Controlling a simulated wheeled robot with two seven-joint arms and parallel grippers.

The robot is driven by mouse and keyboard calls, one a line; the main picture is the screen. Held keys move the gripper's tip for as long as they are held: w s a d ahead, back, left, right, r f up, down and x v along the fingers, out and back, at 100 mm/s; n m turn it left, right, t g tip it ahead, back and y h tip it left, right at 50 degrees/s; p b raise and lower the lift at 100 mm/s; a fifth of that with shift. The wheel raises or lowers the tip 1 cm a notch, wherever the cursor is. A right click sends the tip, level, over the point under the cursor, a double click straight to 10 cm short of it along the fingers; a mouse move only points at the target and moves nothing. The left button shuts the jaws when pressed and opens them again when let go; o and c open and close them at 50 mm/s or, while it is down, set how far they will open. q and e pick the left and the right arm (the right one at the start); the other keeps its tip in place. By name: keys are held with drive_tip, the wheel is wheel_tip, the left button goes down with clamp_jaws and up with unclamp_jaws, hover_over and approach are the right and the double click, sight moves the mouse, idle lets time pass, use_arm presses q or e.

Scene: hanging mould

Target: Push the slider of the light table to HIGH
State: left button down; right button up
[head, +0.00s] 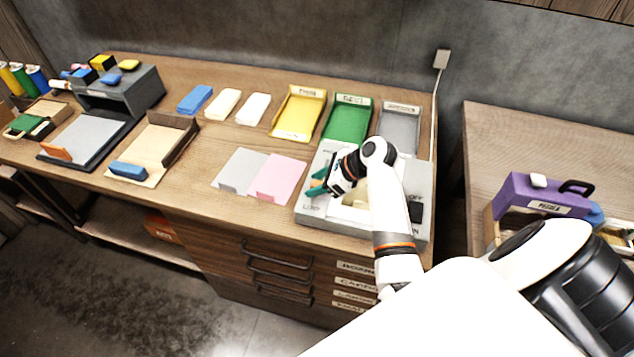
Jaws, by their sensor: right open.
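The light table (394,226) is a light grey box at the right end of the wooden bench, with a pale panel partly showing. LOW is lettered at its front left, and OFF and ON stand by a black switch (416,211) on its right. My right gripper (316,186) is over the left part of the light table, with teal fingertips apart, pointing left. An orange bit shows by the fingertips; I cannot tell if it is the slider. My right arm hides much of the panel and the HIGH label. My left gripper is not in view.
Yellow (298,113), green (347,120) and grey (398,128) trays stand behind the light table. Grey (240,170) and pink (277,178) sheets lie to its left. A cable runs down the wall at right. A purple box (540,195) stands on the right-hand table.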

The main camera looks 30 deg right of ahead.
drive_tip(key=shift+a+f, duration=0.1)
drive_tip(key=shift+c, duration=0.4)
clamp_jaws()
drive_tip(key=w+d, duration=0.2)
drive_tip(key=w+d+p, duration=0.1)
drive_tip(key=w+d, duration=0.1)
drive_tip(key=d, duration=0.1)
drive_tip(key=shift+w+d, duration=0.3)
drive_tip(key=shift+w, duration=0.1)
drive_tip(key=shift+c, duration=0.5)
unclamp_jaws()
drive_tip(key=shift+o, duration=0.9)
drive_tip(key=shift+w+d, duration=0.1)
